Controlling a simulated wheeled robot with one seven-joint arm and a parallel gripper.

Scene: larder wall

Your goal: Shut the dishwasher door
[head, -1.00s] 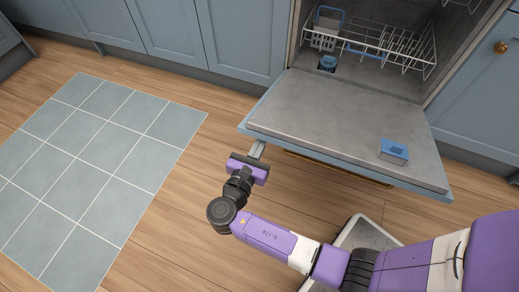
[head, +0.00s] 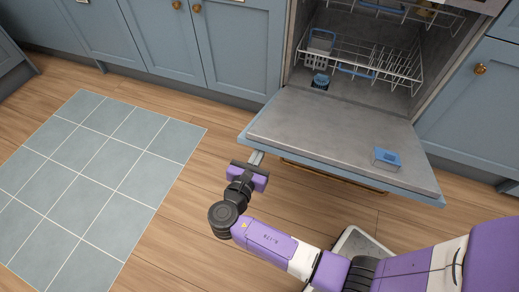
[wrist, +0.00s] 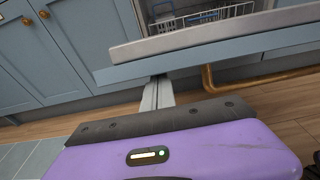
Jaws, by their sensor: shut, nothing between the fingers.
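The dishwasher door (head: 330,142) is folded down, its grey inner face up and a blue detergent compartment (head: 387,158) near its right side. In the wrist view the blue front edge of the door (wrist: 215,55) crosses above my gripper. My gripper (head: 257,157) is shut and empty at the door's left outer corner, low down. Its fingers also show in the wrist view (wrist: 158,92), with their tips at or just under the door's lower edge. I cannot tell whether they touch it. The brass handle bar (wrist: 208,78) runs below the door, to the right of the fingers.
Inside the dishwasher, a white wire rack (head: 370,62) with a grey cutlery basket (head: 321,40) sits pushed in. Blue cabinets (head: 235,50) stand on both sides. A blue-grey tiled mat (head: 95,175) lies left on the wooden floor, where there is free room.

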